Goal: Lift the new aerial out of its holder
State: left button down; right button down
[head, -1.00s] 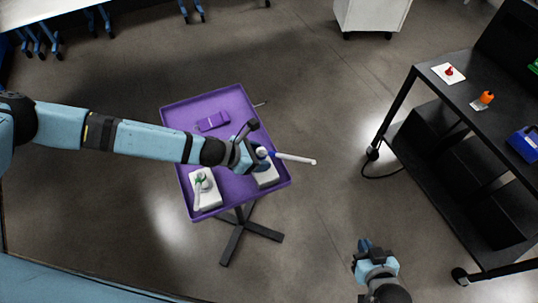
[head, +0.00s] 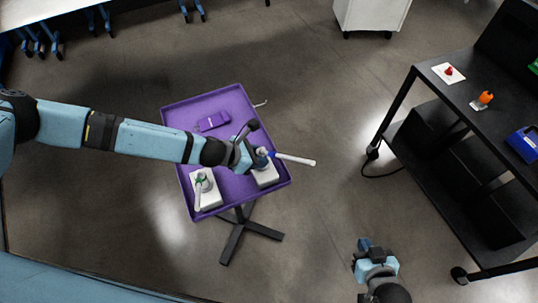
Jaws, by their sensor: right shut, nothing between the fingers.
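A second white aerial with a green band (head: 199,192) stands in another white block (head: 213,198) at the tray's front left. My right gripper (head: 364,245) is shut and empty, low at the right, away from the tray.
A purple flat piece (head: 213,122) lies at the back of the tray, which stands on a dark cross-shaped foot (head: 233,243). A black cart (head: 455,100) at the right holds a red part (head: 449,72), an orange part (head: 486,98) and a blue case (head: 525,143). Open floor lies between.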

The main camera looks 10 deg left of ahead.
pick_arm(q)
jog(key=shift+r, duration=0.75)
jog(key=shift+r, duration=1.75)
jog(key=shift+a, duration=0.1)
jog(key=s+a, duration=0.4)
jog(key=a, duration=0.2)
jog(key=shift+s+a, duration=0.2)
jog(key=shift+s, duration=0.05)
